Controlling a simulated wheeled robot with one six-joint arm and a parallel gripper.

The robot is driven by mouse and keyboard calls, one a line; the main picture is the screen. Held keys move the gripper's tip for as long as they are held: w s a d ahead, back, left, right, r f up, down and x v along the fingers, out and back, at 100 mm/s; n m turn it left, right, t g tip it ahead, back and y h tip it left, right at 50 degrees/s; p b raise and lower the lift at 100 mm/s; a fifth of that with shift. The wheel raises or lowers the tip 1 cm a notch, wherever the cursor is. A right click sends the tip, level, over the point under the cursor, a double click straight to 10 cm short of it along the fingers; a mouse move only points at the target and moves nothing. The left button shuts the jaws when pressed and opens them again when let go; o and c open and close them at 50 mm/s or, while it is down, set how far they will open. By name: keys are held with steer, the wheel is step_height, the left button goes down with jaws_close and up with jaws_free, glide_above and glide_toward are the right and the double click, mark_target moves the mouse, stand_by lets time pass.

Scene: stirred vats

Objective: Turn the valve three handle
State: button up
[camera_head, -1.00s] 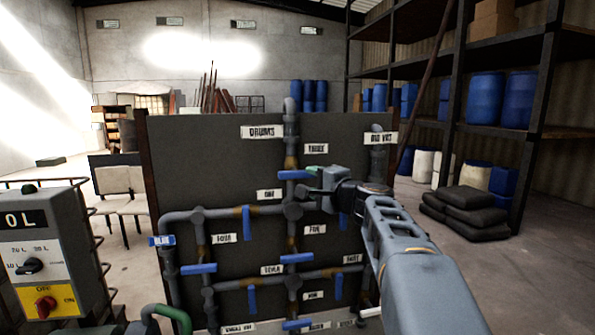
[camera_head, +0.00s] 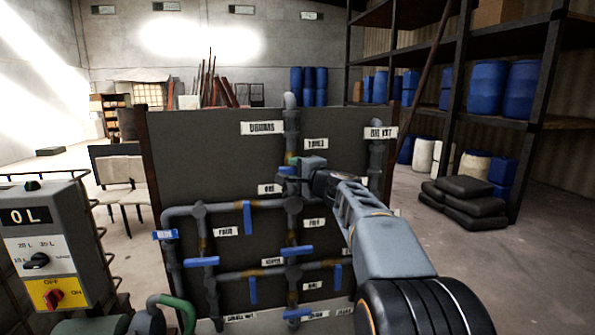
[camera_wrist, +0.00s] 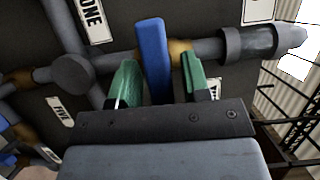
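The valve three handle is a blue lever on the upper vertical pipe, just below and left of the "THREE" label (camera_head: 316,144). In the head view my gripper (camera_head: 296,168) is at this valve and covers most of the handle. In the wrist view the blue handle (camera_wrist: 152,58) lies across the grey pipe (camera_wrist: 212,49). My gripper (camera_wrist: 160,85) has its two green fingers on either side of the handle, with gaps visible between fingers and handle. It is open around the handle; I see no grip on it.
The dark board (camera_head: 195,150) carries several other blue valve handles, such as one at left (camera_head: 247,217) and one below (camera_head: 296,250). A control box (camera_head: 40,240) reading "0 L" stands at the left. Shelves with blue drums (camera_head: 487,88) stand at the right.

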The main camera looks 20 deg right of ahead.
jaws_close()
steer(key=shift+n, duration=0.3)
steer(key=n+g+b, duration=0.1)
steer(key=n, duration=0.2)
steer(key=shift+h, duration=0.3)
steer(key=n+g, duration=0.1)
steer(key=n+h, duration=0.1)
steer(key=n, duration=0.1)
steer(key=shift+n+g+h, duration=0.3)
steer(key=shift+g, duration=0.1)
steer(key=n+g+h+p, duration=0.1)
steer(key=n, duration=0.2)
steer(key=shift+h, duration=0.3)
steer(key=shift+n+g+h+p, duration=0.3)
steer(key=shift+n+h+p, duration=0.15)
steer(key=shift+n+h, duration=0.9)
steer(key=shift+n, duration=0.35)
